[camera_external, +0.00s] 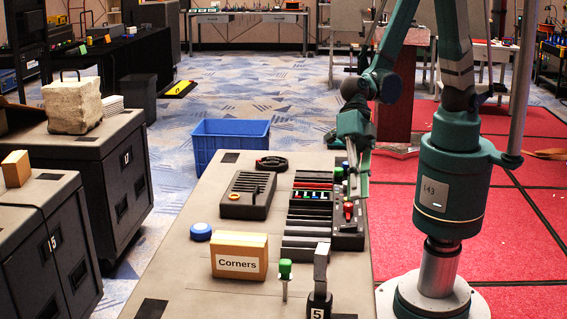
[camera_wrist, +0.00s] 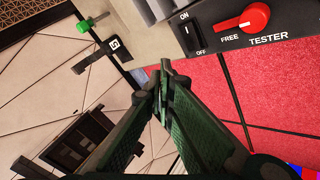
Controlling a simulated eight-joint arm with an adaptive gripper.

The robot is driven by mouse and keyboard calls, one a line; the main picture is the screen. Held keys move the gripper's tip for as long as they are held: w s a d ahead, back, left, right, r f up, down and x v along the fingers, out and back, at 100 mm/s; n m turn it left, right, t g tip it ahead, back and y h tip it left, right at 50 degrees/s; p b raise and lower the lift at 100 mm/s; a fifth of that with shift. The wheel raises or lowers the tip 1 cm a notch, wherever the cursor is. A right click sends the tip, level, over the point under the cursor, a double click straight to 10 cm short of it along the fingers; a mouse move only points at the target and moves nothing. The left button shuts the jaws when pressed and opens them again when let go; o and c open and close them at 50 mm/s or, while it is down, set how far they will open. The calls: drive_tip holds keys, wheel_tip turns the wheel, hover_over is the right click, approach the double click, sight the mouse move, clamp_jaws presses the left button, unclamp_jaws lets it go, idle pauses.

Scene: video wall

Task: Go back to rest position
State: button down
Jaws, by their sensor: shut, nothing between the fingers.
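My gripper (camera_external: 361,185) hangs over the right edge of the table (camera_external: 190,270) in the external view, close beside the black tester box (camera_external: 347,238). In the wrist view my gripper's green fingers (camera_wrist: 164,70) meet at their tips, with nothing between them. The tester's panel (camera_wrist: 210,50) shows there just beyond the tips, with a red knob (camera_wrist: 255,18) and a switch marked ON and OFF. Contact between fingers and tester cannot be told. My arm rises from its base at the right of the external view.
A "Corners" box (camera_external: 238,262), a blue round piece (camera_external: 201,232), a slotted grey block (camera_external: 248,195), a green-topped peg (camera_external: 285,268) and a stand marked 5 (camera_external: 319,300) are on the table. A blue crate (camera_external: 230,140) stands behind. Red floor (camera_external: 520,215) lies right.

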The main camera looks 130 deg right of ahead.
drive_tip(key=s+d+r+m+h, duration=0.3)
drive_tip(key=s+d+r+m, duration=0.2)
drive_tip(key=s+r+m, duration=0.4)
drive_tip(key=s+d+r+m+t+h, duration=0.1)
drive_tip(key=s+d+r+m+h, duration=0.2)
drive_tip(key=s+d+r+m, duration=0.2)
drive_tip(key=shift+s+d+r+m, duration=0.25)
drive_tip(key=shift+s+r+m, duration=1.6)
drive_tip(key=shift+s+m, duration=2.5)
drive_tip(key=shift+s+n, duration=1.05)
